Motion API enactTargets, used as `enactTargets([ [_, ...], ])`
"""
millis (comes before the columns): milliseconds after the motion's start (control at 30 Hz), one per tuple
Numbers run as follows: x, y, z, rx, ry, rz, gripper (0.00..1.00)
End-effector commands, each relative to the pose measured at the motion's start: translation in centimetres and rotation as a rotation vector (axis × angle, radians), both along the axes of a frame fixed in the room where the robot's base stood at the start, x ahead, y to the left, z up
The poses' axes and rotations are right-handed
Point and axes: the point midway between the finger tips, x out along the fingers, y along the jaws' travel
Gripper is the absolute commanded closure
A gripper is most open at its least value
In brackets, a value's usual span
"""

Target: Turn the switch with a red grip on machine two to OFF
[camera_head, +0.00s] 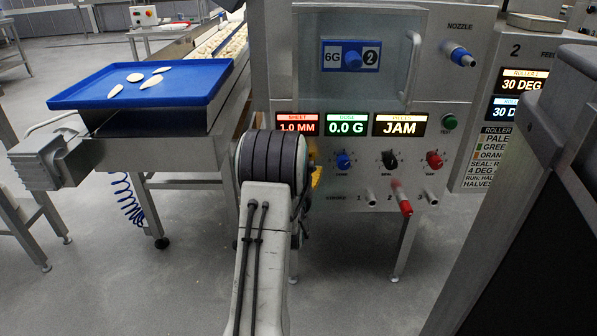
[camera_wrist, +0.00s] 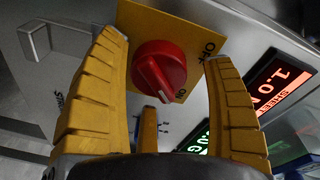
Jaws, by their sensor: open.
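In the wrist view, a round red switch grip (camera_wrist: 158,66) sits on a yellow plate (camera_wrist: 138,20) on a grey machine panel. My gripper (camera_wrist: 168,50) is open, with one yellow ribbed finger on each side of the grip; contact cannot be told. In the head view my arm hides the switch, and only a bit of yellow (camera_head: 316,177) shows beside my wrist.
The machine front (camera_head: 460,95) carries lit displays, with JAM on one (camera_head: 399,124), a blue knob (camera_head: 343,160), a black knob (camera_head: 389,159), a red knob (camera_head: 434,159) and a red-tipped lever (camera_head: 404,204). A blue tray (camera_head: 85,88) with pasta pieces stands left. A dark structure fills the right.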

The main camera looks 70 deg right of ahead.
Motion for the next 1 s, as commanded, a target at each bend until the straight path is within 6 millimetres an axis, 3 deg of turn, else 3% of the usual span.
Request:
enactTargets([
  [133, 0.0, 0.01, -0.01, 0.0, 0.0, 0.0, 0.24],
  [767, -0.05, -0.03, 0.17, -0.004, -0.001, -0.001, 0.8],
  [1000, -0.08, -0.08, 0.33, -0.011, 0.007, -0.002, 0.82],
])
